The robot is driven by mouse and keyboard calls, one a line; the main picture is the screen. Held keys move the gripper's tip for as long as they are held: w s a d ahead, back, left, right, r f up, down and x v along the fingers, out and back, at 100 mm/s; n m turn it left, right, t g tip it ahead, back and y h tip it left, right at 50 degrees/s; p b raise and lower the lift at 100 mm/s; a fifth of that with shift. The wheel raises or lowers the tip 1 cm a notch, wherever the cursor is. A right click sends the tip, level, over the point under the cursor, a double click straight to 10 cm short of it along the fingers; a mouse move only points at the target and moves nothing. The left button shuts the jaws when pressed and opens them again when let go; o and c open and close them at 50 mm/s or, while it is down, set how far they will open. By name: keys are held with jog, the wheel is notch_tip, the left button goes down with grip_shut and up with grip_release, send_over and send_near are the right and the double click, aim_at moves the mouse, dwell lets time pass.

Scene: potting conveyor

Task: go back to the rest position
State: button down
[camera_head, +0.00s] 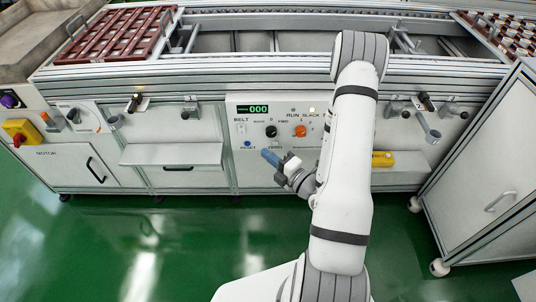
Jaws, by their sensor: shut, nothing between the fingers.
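My gripper (272,157) is in front of the control panel (285,112), low and a little left of my white arm. Its fingertips point left, near the blue RESET button (248,143) and below the black knob (271,131). It is shut with nothing in it. I cannot tell whether it touches the panel. My arm hides the panel's right part. The green display (258,109) reads 000.
The conveyor (280,42) runs along the back, with a red-brown slatted tray (120,35) at left. A shelf (170,154) juts out at left. A yellow object (382,159) lies at right. A grey cabinet (490,175) stands at right. The green floor is clear.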

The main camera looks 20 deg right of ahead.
jog(key=shift+r, duration=0.1)
jog(key=s+a+r+n+g+y+p, duration=0.25)
jog(key=a+r+n+g+y, duration=0.2)
jog(key=r+n, duration=0.3)
jog(key=s+a+r+n+g+y+p, duration=0.2)
jog(key=a+r+n+g+y+p, duration=0.15)
jog(key=a+r+n, duration=0.35)
jog(key=s+a+r+n+g+h+p, duration=0.3)
jog(key=s+r+n+g+p, duration=0.3)
jog(key=s+r+n+g, duration=0.65)
jog(key=d+r+n+t+h+p, duration=0.3)
jog(key=d+r+n+h+p, duration=0.2)
jog(key=n, duration=0.5)
jog(key=d+r+n+t+h+p, duration=0.3)
jog(key=d+r+n+h+p, duration=0.2)
jog(key=r+n+h, duration=0.3)
jog(key=r+n, duration=0.1)
jog(key=n, duration=0.2)
jog(key=shift+w+d+r+t, duration=0.15)
jog(key=shift+d+r+t, duration=0.1)
jog(key=shift+t, duration=0.1)
